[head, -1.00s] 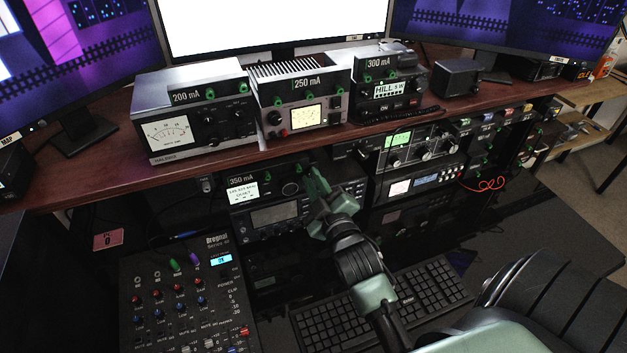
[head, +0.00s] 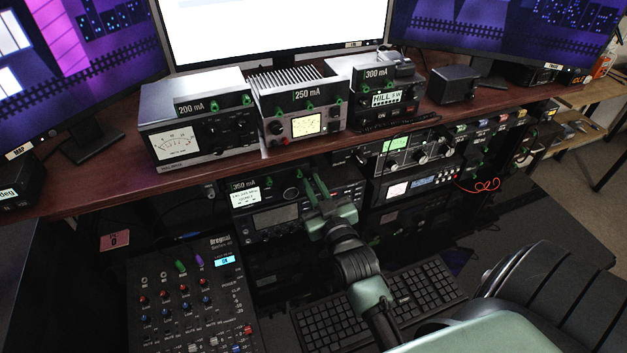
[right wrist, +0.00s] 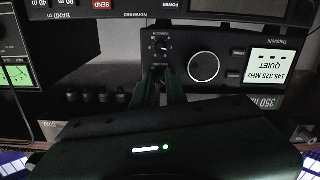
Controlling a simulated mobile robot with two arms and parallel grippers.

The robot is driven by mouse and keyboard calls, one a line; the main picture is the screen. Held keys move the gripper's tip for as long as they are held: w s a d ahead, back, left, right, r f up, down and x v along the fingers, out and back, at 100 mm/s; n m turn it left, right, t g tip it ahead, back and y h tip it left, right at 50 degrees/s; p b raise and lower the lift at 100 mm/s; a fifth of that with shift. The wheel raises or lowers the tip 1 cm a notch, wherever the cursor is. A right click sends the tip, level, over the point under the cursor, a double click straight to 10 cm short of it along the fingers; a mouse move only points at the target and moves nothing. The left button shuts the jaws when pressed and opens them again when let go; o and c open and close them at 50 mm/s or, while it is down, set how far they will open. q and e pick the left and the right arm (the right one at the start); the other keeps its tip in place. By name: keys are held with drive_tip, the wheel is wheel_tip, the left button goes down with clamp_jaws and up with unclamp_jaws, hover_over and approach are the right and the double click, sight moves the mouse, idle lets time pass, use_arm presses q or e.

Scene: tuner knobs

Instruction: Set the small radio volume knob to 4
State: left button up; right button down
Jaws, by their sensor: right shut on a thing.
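The small radio (head: 270,219), marked 350 mA, sits on the shelf under the desk top, with a lit white display (head: 246,196) at its left. My right gripper (head: 314,186) is at the right part of its front. In the right wrist view the radio is upside down, with a big round dial (right wrist: 203,67) beside a small knob (right wrist: 162,46) ringed by marks. My left gripper is out of view.
Meters marked 200 mA (head: 192,140), 250 mA (head: 303,118) and 300 mA (head: 387,97) stand on the desk above. More radios (head: 412,150) sit right of the gripper. A mixer (head: 186,290) and keyboard (head: 378,305) lie below.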

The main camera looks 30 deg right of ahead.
drive_tip(key=m+p, duration=0.1)
drive_tip(key=m, duration=0.2)
drive_tip(key=shift+m, duration=0.5)
drive_tip(key=c, duration=1.4)
unclamp_jaws()
drive_tip(key=shift+c, duration=0.2)
drive_tip(key=b+v, duration=0.1)
drive_tip(key=v, duration=0.6)
drive_tip(key=shift+s, duration=0.4)
drive_tip(key=shift+a, duration=0.1)
